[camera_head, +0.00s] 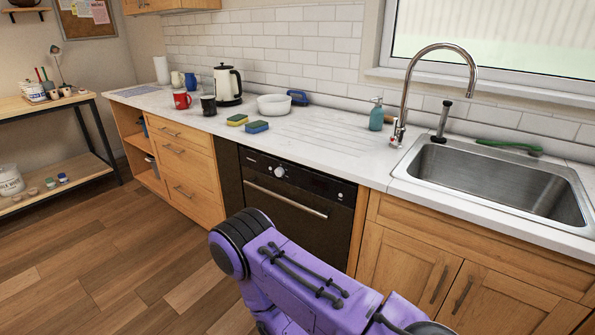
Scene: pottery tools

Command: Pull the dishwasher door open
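The dishwasher (262,205) is a black built-in unit under the counter, between a wooden drawer cabinet and the sink cabinet. Its door looks shut, flush with the cabinets. A long silver bar handle (286,199) runs across the upper part of the door. A round knob (279,171) sits on the panel above it. A purple arm of mine, coming in from the bottom right, stands in front of the door and hides its lower part. No fingers of either gripper show.
The counter (330,150) above holds a kettle (228,83), mugs, sponges, a white bowl (274,104) and a soap bottle (376,115). A steel sink (500,175) is at right. The wooden floor (110,265) at left is clear. A shelf table (50,200) stands far left.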

